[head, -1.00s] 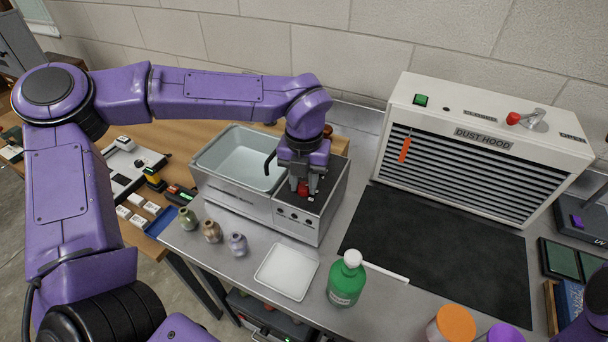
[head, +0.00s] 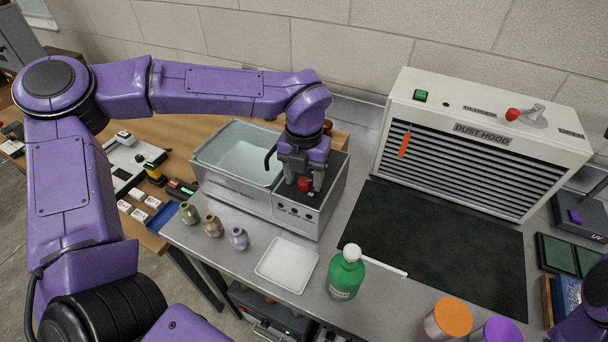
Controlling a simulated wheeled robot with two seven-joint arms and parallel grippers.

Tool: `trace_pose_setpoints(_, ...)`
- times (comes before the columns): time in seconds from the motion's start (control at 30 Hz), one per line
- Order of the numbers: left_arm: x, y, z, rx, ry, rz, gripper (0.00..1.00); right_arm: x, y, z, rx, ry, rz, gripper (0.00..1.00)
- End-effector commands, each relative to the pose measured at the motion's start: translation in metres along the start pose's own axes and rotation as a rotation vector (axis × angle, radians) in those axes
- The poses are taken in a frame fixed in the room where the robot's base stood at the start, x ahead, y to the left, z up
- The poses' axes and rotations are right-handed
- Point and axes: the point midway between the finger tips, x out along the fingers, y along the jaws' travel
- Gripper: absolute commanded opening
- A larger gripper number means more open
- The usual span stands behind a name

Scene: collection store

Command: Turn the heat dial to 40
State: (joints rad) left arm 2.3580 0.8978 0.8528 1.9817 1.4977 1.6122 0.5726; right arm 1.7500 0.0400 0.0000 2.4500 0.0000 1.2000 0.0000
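The heat dial is a red knob (head: 304,184) on the dark top panel of the control box at the right end of a metal bath (head: 235,198). My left gripper (head: 303,183) points down over the panel, with one finger on each side of the knob. The fingers look apart, with the knob visible between them; I cannot make out any contact. The dial's marks and its setting are too small and partly hidden to read. Only a purple part of my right arm shows at the lower right edge; its gripper is out of view.
In front of the bath stand several small vases (head: 213,226), a white tray (head: 287,264) and a green bottle (head: 346,272). A dust hood (head: 482,140) with a dark mat (head: 440,245) is to the right. Orange-lidded (head: 455,317) and purple-lidded jars stand at the front.

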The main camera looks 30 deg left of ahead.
Motion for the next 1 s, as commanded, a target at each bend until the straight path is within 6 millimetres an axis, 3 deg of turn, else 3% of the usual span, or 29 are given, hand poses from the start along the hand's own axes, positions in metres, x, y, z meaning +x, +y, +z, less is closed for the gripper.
trace_pose_setpoints(0.23,-0.011,0.0,0.001,0.0,-0.005,0.0,0.56,0.004,0.0,0.002,0.0,0.0,0.0,0.43)
trace_pose_setpoints(0.5,-0.073,0.0,0.001,-0.002,-0.005,-0.001,0.56,0.017,-0.002,0.007,0.0,0.0,0.0,0.43)
trace_pose_setpoints(0.63,-0.096,0.0,0.001,-0.001,-0.004,0.001,0.56,0.019,-0.002,0.008,0.0,0.0,0.0,0.43)
trace_pose_setpoints(1.0,-0.106,0.0,0.0,0.0,0.001,0.0,0.56,0.019,-0.002,0.008,0.0,0.0,0.0,0.43)
